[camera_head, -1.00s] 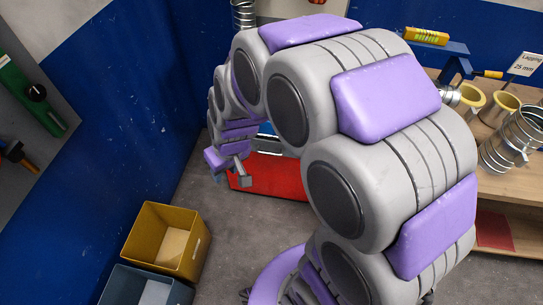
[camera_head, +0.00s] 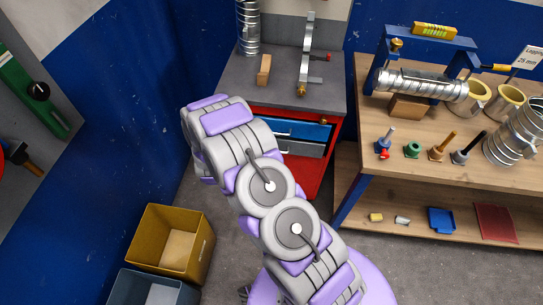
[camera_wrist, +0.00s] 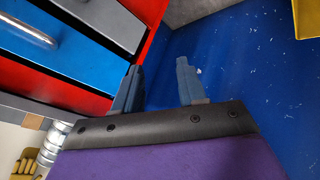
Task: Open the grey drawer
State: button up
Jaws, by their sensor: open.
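The grey drawer (camera_head: 303,149) is in the red cabinet (camera_head: 318,172), just under the blue drawer (camera_head: 302,130). It looks shut, and my arm hides its left part. In the wrist view the cabinet appears turned over, with the dark grey drawer (camera_wrist: 106,20) at the top and the blue drawer (camera_wrist: 72,52) with its silver handle below it. My gripper (camera_wrist: 158,66) is open and empty, with its two fingers apart beside the cabinet's red edge. It does not visibly touch the drawers. In the head view my arm hides the gripper.
A blue wall (camera_head: 150,100) stands close to the cabinet's left. A wooden workbench (camera_head: 455,150) with ducts and tools stands to its right. A yellow bin (camera_head: 148,246) and a grey-blue bin (camera_head: 125,290) sit on the floor at lower left. A wooden block (camera_head: 264,70) lies on the cabinet top.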

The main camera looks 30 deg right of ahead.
jog(key=s+d+f+n+t+h+b, duration=0.1)
jog(key=s+d+f+n+t+h, duration=0.25)
jog(key=d+f, duration=0.35)
jog(key=s+d+f+n+t+h, duration=0.2)
jog(key=s+d+f+n+h, duration=0.15)
jog(key=d+f, duration=0.45)
jog(key=d+r+b+x, duration=0.1)
jog(key=b+x, duration=0.1)
jog(key=x, duration=1.5)
jog(key=shift+s+m+y+b, duration=0.3)
jog(key=shift+d, duration=0.3)
jog(key=shift+c, duration=0.6)
jog(key=shift+d, duration=0.15)
jog(key=shift+c, duration=1.4)
jog(key=c, duration=0.3)
jog(key=shift+a, duration=0.35)
grip_shut()
